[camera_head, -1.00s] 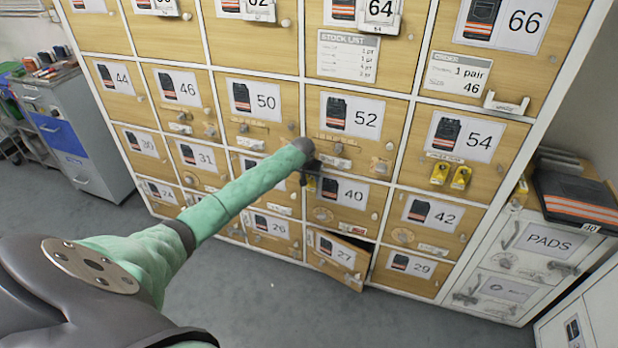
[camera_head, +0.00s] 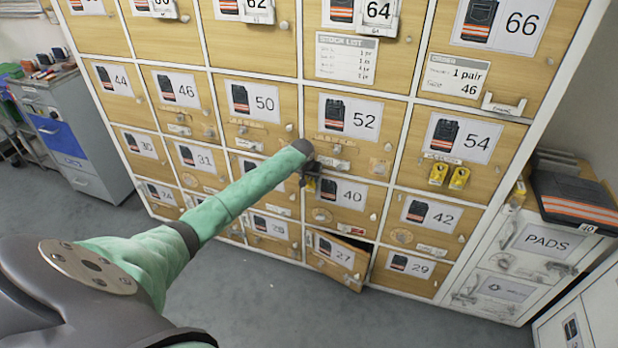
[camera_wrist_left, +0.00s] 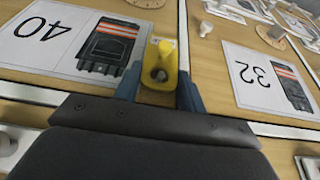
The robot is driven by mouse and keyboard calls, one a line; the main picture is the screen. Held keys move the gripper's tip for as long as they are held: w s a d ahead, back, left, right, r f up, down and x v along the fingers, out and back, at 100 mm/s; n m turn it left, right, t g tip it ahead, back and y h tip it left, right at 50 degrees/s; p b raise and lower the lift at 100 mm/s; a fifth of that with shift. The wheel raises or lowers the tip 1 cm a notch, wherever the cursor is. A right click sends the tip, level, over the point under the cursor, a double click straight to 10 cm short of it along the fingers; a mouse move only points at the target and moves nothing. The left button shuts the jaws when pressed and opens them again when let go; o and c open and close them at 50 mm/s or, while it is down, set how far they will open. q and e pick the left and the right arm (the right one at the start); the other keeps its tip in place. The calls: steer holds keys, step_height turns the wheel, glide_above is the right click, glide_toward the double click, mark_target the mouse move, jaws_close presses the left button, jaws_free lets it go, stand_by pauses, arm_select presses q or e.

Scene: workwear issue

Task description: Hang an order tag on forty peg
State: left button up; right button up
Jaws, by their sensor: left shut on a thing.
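My left gripper (camera_head: 309,176) is in front of the cabinet, by the upper left of the door marked 40 (camera_head: 348,194). It is shut on a yellow order tag (camera_wrist_left: 160,68), which sits between its blue fingertips in the left wrist view. A small dark round spot shows in the tag; I cannot tell whether it is a hole or a peg end. The 40 door (camera_wrist_left: 62,42) appears upside down left of the tag there. Two more yellow tags (camera_head: 438,174) hang on the 54 door (camera_head: 473,140). My right gripper is not in view.
The door marked 27 (camera_head: 335,262) stands ajar below. The order card (camera_head: 456,77) reads 1 pair, 46. A white PADS cabinet (camera_head: 520,265) with a dark, orange-striped item (camera_head: 575,200) on top stands at right. The grey floor (camera_head: 250,310) in front is clear.

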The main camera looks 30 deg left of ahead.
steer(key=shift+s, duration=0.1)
arm_select(q)
steer(key=o, duration=1.3)
steer(key=shift+c, duration=0.2)
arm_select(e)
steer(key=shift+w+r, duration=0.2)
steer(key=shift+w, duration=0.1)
arm_select(q)
steer(key=shift+r, duration=0.1)
steer(key=shift+s+r, duration=0.1)
steer(key=shift+r, duration=0.15)
steer(key=b+v, duration=0.1)
steer(key=v, duration=0.6)
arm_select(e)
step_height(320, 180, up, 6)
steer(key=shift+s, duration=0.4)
arm_select(q)
steer(key=shift+s+m, duration=0.1)
steer(key=shift+m, duration=0.2)
